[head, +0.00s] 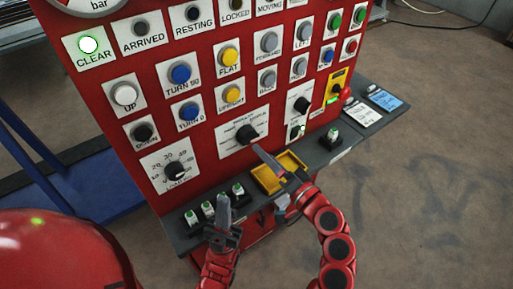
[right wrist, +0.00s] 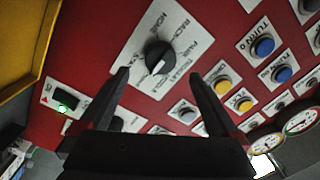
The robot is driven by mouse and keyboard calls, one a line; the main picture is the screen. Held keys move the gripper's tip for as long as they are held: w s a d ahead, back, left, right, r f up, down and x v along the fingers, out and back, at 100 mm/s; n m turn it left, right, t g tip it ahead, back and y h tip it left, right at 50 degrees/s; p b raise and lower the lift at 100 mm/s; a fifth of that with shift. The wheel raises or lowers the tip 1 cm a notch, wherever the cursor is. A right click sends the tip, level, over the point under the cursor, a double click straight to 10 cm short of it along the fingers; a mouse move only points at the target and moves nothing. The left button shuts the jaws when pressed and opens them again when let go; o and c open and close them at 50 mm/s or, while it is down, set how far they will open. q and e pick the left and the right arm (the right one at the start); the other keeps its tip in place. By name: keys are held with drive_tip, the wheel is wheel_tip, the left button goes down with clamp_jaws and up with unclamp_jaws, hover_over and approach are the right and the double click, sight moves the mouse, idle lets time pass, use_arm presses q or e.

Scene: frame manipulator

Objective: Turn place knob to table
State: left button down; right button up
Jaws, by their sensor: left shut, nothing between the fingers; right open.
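The place knob (head: 247,134) is a black rotary knob on a white label plate, in the lower middle of the red panel. In the right wrist view the knob (right wrist: 158,56) has a pale mark pointing toward the lower printed labels; the exact setting is hard to read. My right gripper (head: 266,156) points at it from the lower right. Its open fingers (right wrist: 158,76) stand on either side of the knob's lower edge in that view, apparently short of gripping it. My left gripper (head: 223,208) is shut and empty, pointing up in front of the lower ledge, left of the right gripper.
The red panel (head: 105,62) carries rows of buttons and another black knob (head: 176,171) to the left. A grey ledge (head: 320,150) below holds a yellow tray (head: 268,183) and several small switches. Open floor (head: 440,170) lies to the right.

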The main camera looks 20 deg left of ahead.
drive_tip(key=v, duration=1.1)
